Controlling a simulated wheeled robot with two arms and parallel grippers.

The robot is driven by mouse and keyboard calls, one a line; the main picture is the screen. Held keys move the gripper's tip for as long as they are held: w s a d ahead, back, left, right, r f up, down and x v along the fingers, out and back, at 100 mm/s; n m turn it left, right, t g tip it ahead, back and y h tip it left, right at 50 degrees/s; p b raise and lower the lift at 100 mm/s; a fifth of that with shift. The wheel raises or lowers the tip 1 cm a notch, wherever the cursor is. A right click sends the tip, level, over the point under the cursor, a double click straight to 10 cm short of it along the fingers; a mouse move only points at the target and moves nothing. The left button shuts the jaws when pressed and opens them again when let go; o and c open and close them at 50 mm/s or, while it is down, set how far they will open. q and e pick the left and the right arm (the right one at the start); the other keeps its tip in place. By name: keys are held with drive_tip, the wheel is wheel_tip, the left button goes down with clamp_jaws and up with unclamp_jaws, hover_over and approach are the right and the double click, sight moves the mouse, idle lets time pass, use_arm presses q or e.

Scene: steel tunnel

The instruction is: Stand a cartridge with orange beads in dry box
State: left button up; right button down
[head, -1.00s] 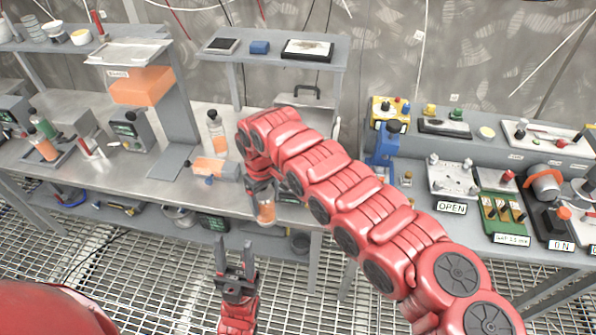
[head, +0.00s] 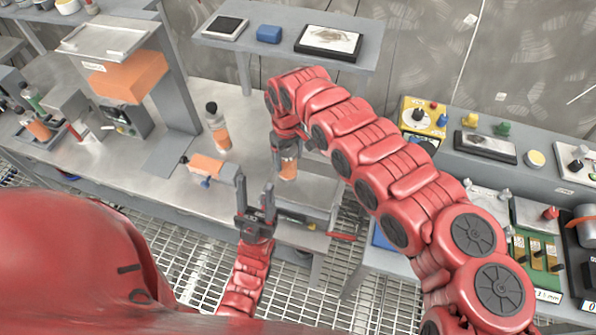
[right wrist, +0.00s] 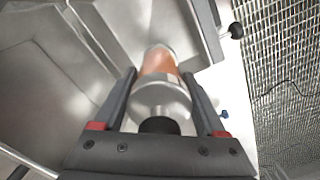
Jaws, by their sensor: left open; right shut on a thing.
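My right gripper (head: 286,148) is shut on a clear cartridge with orange beads (head: 288,165). In the right wrist view the cartridge (right wrist: 159,75) sits between the fingers, its dark cap toward the camera. Below it are pale metal walls of an open box (right wrist: 120,35), which looks like the dry box; whether the cartridge is inside or above it I cannot tell. In the head view that grey box (head: 308,190) is at the bench's right end, partly hidden by my right arm. My left gripper (head: 256,203) is open and empty, in front of the bench edge.
Another orange-bead cartridge (head: 217,128) stands upright on the bench. An orange piece with a blue knob (head: 207,167) lies nearer the edge. An orange block (head: 130,78) is under the left shelf. A raised shelf (head: 290,36) spans behind. The grated floor in front is open.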

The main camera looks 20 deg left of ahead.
sight(288, 149)
wheel_tip(288, 149, down, 7)
drive_tip(key=shift+a+r+p, duration=0.1)
drive_tip(key=shift+p, duration=0.2)
drive_tip(key=shift+f, duration=0.3)
unclamp_jaws()
drive_tip(key=shift+f, duration=0.1)
drive_tip(key=shift+r, duration=0.4)
wheel_tip(288, 149, up, 10)
drive_tip(key=shift+w+r+b, duration=0.1)
drive_tip(key=shift+b, duration=0.85)
drive_tip(key=shift+r, duration=0.65)
